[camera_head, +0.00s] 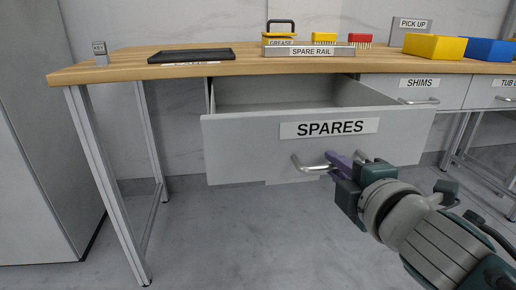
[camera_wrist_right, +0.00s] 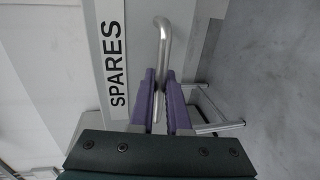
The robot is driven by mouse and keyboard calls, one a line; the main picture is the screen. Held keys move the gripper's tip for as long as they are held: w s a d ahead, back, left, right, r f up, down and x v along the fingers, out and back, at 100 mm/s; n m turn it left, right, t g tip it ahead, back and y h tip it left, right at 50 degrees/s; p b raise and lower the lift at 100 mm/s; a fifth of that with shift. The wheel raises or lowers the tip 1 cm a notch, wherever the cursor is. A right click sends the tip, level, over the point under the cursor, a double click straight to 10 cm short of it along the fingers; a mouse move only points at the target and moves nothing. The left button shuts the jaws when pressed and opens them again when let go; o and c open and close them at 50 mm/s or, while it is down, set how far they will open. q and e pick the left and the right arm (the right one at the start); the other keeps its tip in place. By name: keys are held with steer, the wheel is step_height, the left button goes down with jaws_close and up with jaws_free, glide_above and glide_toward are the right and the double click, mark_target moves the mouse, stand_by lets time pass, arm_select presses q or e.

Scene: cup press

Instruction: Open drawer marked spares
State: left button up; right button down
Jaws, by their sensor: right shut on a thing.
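The grey drawer marked SPARES (camera_head: 245,150) hangs under the left part of the wooden workbench. It is pulled out a good way, and its inside, as far as it shows, looks empty. Its metal bar handle (camera_head: 305,166) is on the front below the label. My right gripper (camera_head: 335,162) has its purple fingers shut on the handle. In the right wrist view the drawer front (camera_wrist_right: 117,12) stands behind the fingers, and the handle (camera_wrist_right: 163,40) runs between the fingertips (camera_wrist_right: 161,85). My left gripper is not in view.
The workbench top (camera_head: 120,66) holds a black tray (camera_head: 192,56), a SPARE RAIL block (camera_head: 310,51), a yellow bin (camera_head: 434,46) and a blue bin (camera_head: 490,50). The SHIMS drawer (camera_head: 440,93) is shut. A grey cabinet (camera_head: 35,190) stands at left. The floor below the drawer is clear.

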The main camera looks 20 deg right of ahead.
steer(key=c, duration=0.9)
jaws_free()
steer(key=shift+s, duration=0.1)
steer(key=p+v, duration=0.1)
steer(key=v, duration=0.8)
steer(key=shift+s+a+r+p, duration=0.1)
steer(key=shift+s+p, duration=0.2)
steer(key=shift+p, duration=0.1)
